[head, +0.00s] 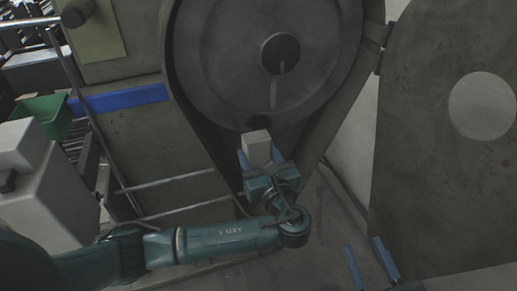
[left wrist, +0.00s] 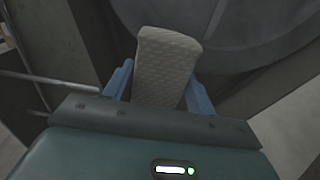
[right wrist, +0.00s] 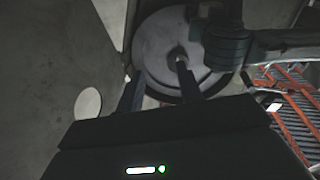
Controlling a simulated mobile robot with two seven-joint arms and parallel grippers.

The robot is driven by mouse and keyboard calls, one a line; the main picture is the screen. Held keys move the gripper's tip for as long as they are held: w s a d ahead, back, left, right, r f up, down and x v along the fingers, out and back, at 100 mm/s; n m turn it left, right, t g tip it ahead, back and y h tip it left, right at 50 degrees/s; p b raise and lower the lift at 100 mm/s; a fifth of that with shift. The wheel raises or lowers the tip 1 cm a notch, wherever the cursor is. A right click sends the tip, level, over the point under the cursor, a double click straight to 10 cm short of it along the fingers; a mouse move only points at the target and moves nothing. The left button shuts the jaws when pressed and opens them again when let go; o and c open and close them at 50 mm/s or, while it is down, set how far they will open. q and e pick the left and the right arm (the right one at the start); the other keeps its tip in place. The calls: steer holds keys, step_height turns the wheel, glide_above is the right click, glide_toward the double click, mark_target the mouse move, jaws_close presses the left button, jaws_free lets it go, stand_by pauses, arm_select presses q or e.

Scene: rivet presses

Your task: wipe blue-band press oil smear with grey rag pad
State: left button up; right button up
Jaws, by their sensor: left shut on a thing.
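The press with the blue band (head: 122,98) stands in front of me, its cover open and its large grey wheel (head: 215,65) exposed. A dark patch (head: 268,123) shows low on the wheel, just above the pad; I cannot tell whether it is the oil smear. My left gripper (head: 262,168) is shut on the grey rag pad (head: 256,146), which also shows between the fingers in the left wrist view (left wrist: 165,62). The pad is at the wheel's lower edge; contact is unclear. My right gripper (head: 369,262) is open and empty at the lower right.
The open cover door (head: 440,170) with a pale round disc (head: 482,106) fills the right side. Metal rails (head: 165,185), a green bin (head: 45,113) and a pale grey box (head: 40,190) are at the left. Floor shows between press and door.

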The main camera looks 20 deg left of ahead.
mark_target(245, 127)
arm_select(q)
steer(key=shift+w+a+f+b, duration=0.15)
steer(key=shift+w+a+b, duration=0.25)
steer(key=shift+w+b, duration=0.25)
steer(key=b+x, duration=0.3)
steer(key=x, duration=0.1)
steer(key=shift+a+b, duration=0.15)
steer(key=shift+b, duration=0.2)
arm_select(e)
steer(key=shift+a+t+y, duration=0.5)
steer(key=shift+a+y, duration=0.15)
steer(key=shift+y, duration=0.15)
arm_select(q)
steer(key=shift+x, duration=1)
arm_select(e)
steer(key=shift+r, duration=0.2)
arm_select(q)
steer(key=shift+p, duration=0.3)
